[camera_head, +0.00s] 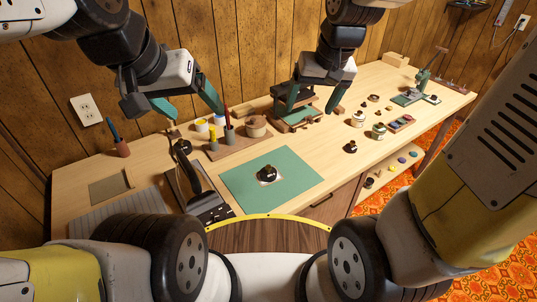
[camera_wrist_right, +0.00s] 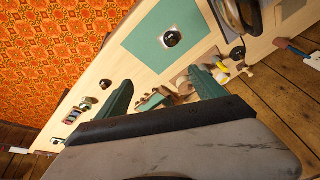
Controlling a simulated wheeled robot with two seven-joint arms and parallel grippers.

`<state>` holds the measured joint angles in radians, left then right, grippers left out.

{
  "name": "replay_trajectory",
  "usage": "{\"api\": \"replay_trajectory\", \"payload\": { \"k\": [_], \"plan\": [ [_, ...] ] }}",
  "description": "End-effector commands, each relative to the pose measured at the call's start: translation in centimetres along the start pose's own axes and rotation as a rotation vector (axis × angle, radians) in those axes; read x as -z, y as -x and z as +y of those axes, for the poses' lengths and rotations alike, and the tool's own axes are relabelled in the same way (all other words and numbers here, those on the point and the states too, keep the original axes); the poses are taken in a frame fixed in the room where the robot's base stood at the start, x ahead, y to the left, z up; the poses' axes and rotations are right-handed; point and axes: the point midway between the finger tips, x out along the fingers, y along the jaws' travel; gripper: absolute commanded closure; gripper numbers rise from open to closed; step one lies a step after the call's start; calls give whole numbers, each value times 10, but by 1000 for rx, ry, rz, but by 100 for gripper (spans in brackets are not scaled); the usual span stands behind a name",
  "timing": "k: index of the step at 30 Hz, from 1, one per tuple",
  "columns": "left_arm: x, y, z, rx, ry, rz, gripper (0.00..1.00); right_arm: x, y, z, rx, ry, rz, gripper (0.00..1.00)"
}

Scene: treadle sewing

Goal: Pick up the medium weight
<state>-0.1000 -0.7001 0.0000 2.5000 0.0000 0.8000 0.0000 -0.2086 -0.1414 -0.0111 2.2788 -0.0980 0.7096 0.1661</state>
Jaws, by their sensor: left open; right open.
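I cannot tell for certain which piece is the medium weight. A small dark rounded piece (camera_head: 350,147) sits on the bare table right of the green mat. Another dark rounded piece (camera_head: 267,173) sits on a pale patch on the green mat (camera_head: 240,190); it also shows in the right wrist view (camera_wrist_right: 172,38). My left gripper (camera_head: 196,116) is open and empty above the back left of the table. My right gripper (camera_head: 311,108) is open above the back middle, its fingers around the view of a green-topped wooden press; whether they touch it is unclear. Its fingers frame the right wrist view (camera_wrist_right: 160,76).
Two pale jars with dark tops (camera_head: 379,131) stand right of the press. A wooden rack (camera_head: 238,142) with pots and tools stands behind the mat. A dark lever tool (camera_head: 188,175) stands left of the mat.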

Motion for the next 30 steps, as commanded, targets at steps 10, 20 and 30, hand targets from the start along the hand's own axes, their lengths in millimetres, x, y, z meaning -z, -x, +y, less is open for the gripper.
{"api": "replay_trajectory", "payload": {
  "k": [10, 20, 30],
  "plan": [
    [0, 0, 0, 0, 0, 0, 22, 31, -128, -35, -52, 31, -180, 21],
    [0, 0, 0, 0, 0, 0, 22, 20, -242, -62, -104, 64, -299, 21],
    [0, 0, 0, 0, 0, 0, 22, 8, -280, -64, -116, 70, -322, 21]
  ]
}}
